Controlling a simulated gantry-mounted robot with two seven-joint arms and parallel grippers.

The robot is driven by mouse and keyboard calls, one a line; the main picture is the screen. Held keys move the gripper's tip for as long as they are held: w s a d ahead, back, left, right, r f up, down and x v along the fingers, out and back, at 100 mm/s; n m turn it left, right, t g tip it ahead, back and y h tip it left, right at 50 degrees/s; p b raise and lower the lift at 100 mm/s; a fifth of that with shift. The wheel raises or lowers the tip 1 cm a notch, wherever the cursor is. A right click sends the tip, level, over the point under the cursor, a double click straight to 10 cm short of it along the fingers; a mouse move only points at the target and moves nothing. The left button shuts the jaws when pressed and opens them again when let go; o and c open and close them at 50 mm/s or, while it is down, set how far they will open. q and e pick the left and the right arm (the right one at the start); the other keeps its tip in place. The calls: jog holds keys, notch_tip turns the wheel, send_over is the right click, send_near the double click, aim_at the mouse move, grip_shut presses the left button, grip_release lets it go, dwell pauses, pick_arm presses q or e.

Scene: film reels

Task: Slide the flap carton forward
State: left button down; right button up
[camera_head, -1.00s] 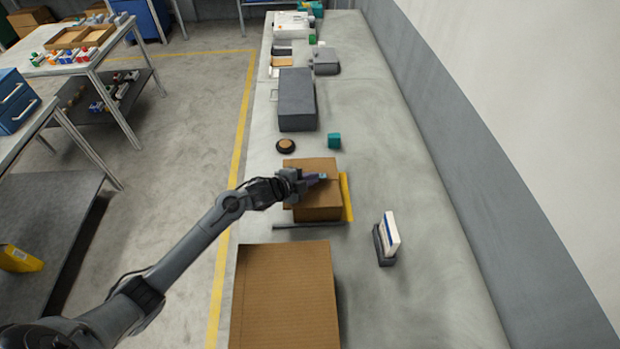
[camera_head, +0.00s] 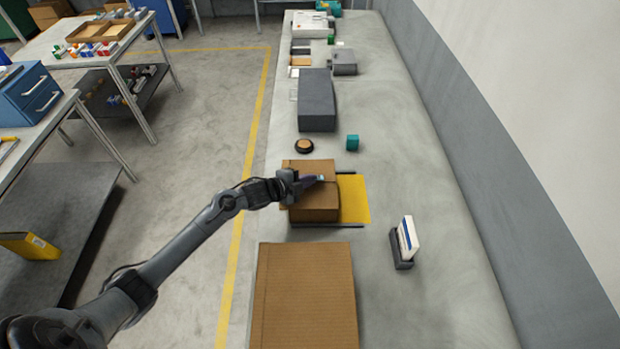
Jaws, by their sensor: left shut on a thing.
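The flap carton (camera_head: 314,206) is a brown cardboard box on the long grey bench. It sits partly over a flat yellow patch (camera_head: 354,200), whose bare part shows to its right. Dark strips run along its near and far sides. My left gripper (camera_head: 314,181) reaches in from the left over the carton's top and is shut on the carton. The fingertips and the exact part they hold are too small to make out. My right gripper is not in view.
A larger brown box (camera_head: 305,295) stands nearer on the bench. A white item in a dark holder (camera_head: 404,243) is at right. The bench's right side is mostly clear.

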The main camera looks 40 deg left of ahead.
pick_arm(q)
jog(key=shift+s+a, duration=0.6)
jog(key=shift+a, duration=0.2)
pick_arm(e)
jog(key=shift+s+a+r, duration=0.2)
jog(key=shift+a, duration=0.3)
pick_arm(q)
jog(key=c, duration=1.2)
grip_release()
jog(key=shift+f, duration=0.1)
jog(key=shift+s, duration=0.1)
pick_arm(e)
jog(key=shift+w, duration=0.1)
pick_arm(q)
jog(key=shift+s, duration=0.25)
jog(key=p+v, duration=0.1)
jog(key=v, duration=0.9)
jog(key=shift+r, duration=0.3)
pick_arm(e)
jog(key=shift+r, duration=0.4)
